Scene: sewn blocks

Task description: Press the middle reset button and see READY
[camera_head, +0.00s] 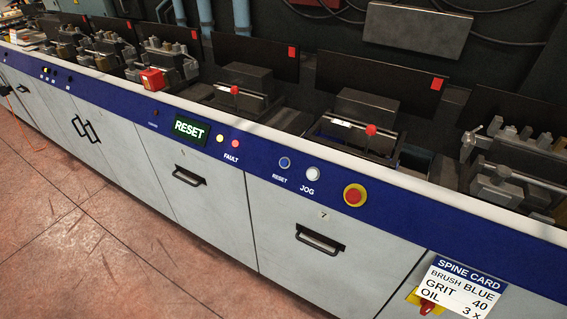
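A blue round button (284,162) labelled RESET sits on the blue strip of the machine front, right of centre. A green-lit display (189,129) to its left reads RESET, not READY. Smaller buttons on the strip at the far left (46,71) have labels too small to read. My gripper is not in view.
A white JOG button (313,174) is close right of RESET, then a red emergency stop (355,195) on yellow. Drawer handles (320,239) stick out below. A spine card (463,285) hangs lower right. Open red floor (90,230) lies in front.

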